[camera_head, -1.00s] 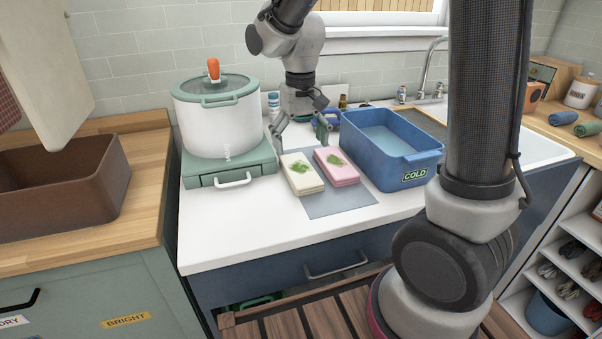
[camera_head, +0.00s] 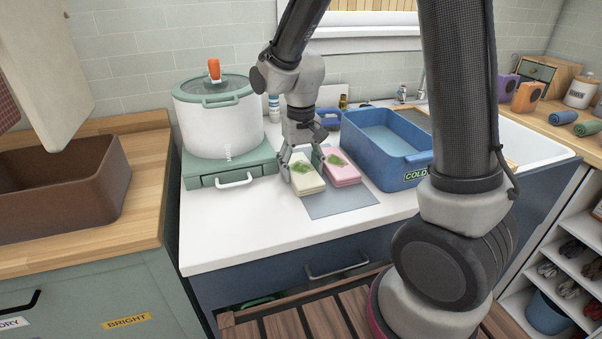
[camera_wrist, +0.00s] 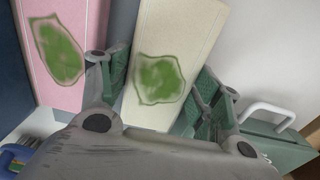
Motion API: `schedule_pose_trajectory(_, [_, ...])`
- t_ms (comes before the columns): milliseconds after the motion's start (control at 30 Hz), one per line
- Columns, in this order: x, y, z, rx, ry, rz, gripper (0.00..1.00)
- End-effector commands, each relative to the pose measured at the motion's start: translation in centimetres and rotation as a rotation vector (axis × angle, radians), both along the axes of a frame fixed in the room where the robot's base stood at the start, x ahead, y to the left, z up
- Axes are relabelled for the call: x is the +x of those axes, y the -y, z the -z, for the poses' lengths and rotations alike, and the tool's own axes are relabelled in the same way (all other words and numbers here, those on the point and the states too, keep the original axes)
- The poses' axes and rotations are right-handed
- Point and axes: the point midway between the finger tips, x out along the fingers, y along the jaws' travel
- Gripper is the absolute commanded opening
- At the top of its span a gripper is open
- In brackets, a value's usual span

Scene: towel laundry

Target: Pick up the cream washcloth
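The cream washcloth (camera_head: 308,184), folded with a green stain, lies on the counter at the left edge of a grey mat (camera_head: 342,204). It also shows in the wrist view (camera_wrist: 172,42). My gripper (camera_head: 302,162) is open, its fingers at the far end of the cloth. In the wrist view my gripper (camera_wrist: 158,90) has its green-padded fingers on either side of the cream cloth, with gaps showing. Whether the fingertips touch the counter is hard to tell.
A pink folded cloth (camera_head: 342,176), also stained, lies just right of the cream one, close to one finger. A white pot (camera_head: 218,128) on a green stove (camera_head: 205,170) stands left. A blue COLD basin (camera_head: 385,165) stands right. The front of the counter is clear.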

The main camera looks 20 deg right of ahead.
Motion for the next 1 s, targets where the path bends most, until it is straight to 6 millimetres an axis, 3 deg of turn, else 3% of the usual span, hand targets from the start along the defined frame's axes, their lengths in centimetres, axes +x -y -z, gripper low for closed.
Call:
schedule_pose_trajectory(400, [0.0,0.0,-0.6,0.0,0.001,0.0,0.4])
schedule_pose_trajectory(800, [0.1,0.0,-8.2,0.001,0.003,0.0,0.4])
schedule_pose_trajectory(1000, [0.2,-0.1,-10.8,0.0,0.001,-0.001,0.4])
